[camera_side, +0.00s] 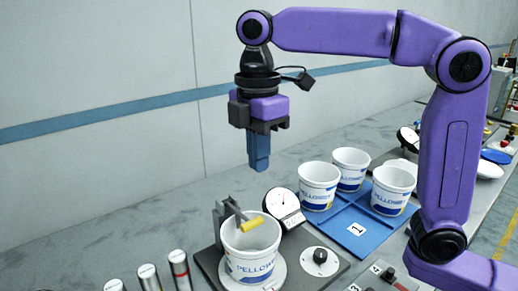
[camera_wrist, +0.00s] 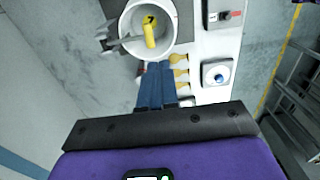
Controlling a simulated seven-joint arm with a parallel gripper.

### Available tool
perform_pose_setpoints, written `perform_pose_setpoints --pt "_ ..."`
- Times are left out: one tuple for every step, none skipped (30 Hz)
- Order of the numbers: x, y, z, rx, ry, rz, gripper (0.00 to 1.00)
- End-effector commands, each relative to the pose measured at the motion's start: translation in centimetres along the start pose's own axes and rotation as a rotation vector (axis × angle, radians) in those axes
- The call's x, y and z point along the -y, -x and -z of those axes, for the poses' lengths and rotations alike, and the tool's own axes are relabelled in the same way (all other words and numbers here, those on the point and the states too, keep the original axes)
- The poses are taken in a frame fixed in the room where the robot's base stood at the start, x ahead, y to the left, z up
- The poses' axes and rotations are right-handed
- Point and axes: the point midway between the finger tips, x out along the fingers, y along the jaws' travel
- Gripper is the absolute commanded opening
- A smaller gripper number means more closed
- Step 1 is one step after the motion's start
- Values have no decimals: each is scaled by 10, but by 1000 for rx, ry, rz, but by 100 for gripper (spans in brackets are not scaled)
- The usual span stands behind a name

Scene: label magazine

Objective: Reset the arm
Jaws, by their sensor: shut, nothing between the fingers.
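My gripper (camera_side: 259,165) hangs pointing down in the air, above and behind the label station. Its blue fingers are together, with nothing between them; they also show in the wrist view (camera_wrist: 156,70). A white tub (camera_side: 249,250) with blue "PELLOW" lettering stands on the round plate of the station, below the gripper and apart from it. The tub's open mouth shows in the wrist view (camera_wrist: 130,45). A yellow roller (camera_side: 252,224) on a grey bracket (camera_side: 224,222) reaches over the tub's rim.
Several white tubs (camera_side: 319,190) stand on a blue tray (camera_side: 352,215) marked 1, right of the station. A dial gauge (camera_side: 282,203) and a knob panel (camera_side: 320,258) sit beside the tub. Metal cylinders (camera_side: 179,268) stand at the front left. The air around the gripper is clear.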

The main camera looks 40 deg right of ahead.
Motion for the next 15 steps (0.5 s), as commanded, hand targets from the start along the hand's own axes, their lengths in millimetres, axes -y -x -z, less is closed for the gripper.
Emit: perform_pose_setpoints --pt "0 4 0 -1 0 -2 0" --pt "1 5 0 -1 -1 -1 0" --pt "1 7 0 0 -1 0 0" --pt "2 7 -1 0 -2 0 0" --pt "2 7 -1 0 -4 0 0" --pt "3 6 -3 0 -10 0 0" --pt "4 4 -4 1 -15 0 0" --pt "6 2 -6 1 -19 0 0" --pt "9 -1 -8 0 -30 -1 0" --pt "12 -4 -11 1 -39 -1 0" --pt "14 -8 -14 0 -49 -2 0" --pt "19 -14 -18 0 -64 -3 0" --pt "22 -18 -21 -1 -75 -5 0" --pt "26 -22 -25 -1 -87 -5 0" --pt "31 -28 -30 -2 -103 -6 0"
